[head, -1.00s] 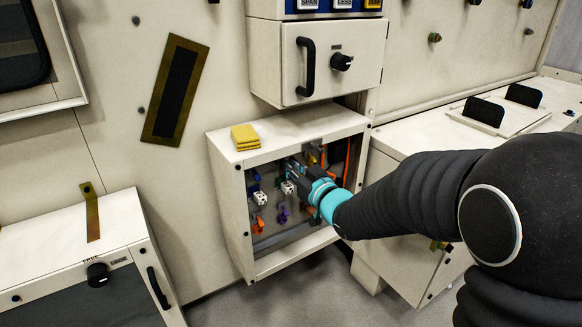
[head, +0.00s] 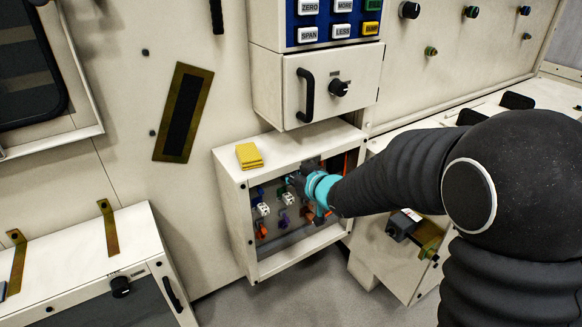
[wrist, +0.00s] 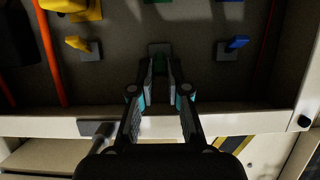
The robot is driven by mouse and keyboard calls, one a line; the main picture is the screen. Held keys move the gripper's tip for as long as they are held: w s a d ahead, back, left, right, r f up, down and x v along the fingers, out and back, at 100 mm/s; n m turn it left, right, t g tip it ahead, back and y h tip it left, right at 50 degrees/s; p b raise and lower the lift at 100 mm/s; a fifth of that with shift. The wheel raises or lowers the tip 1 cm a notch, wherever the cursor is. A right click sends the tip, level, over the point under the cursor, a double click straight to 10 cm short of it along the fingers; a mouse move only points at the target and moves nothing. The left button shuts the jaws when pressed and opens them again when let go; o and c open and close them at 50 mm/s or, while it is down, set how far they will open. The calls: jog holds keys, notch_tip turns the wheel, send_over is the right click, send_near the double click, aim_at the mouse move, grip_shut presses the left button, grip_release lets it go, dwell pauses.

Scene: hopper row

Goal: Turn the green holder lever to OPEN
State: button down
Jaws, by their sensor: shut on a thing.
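The green holder lever (wrist: 159,64) shows in the wrist view between my fingertips, on a grey plate on the cabinet's back panel. My gripper (wrist: 160,80) is shut on it, with a finger on each side. The fingers hide part of the lever, and I cannot read an OPEN mark. In the head view my gripper (head: 294,181) reaches into the open low cabinet (head: 232,218); my own arm hides the green lever there.
A yellow lever (wrist: 78,44) stands to the left and a blue lever (wrist: 238,43) to the right in the wrist view. An orange cable (wrist: 51,55) runs along the left.

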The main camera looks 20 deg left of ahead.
dwell(0.3)
jog(key=c, duration=1.1)
grip_release()
jog(key=shift+c, duration=0.2)
jog(key=shift+d, duration=0.1)
jog(key=v, duration=1.1)
jog(key=shift+s+d+r, duration=0.2)
jog(key=shift+s, duration=0.05)
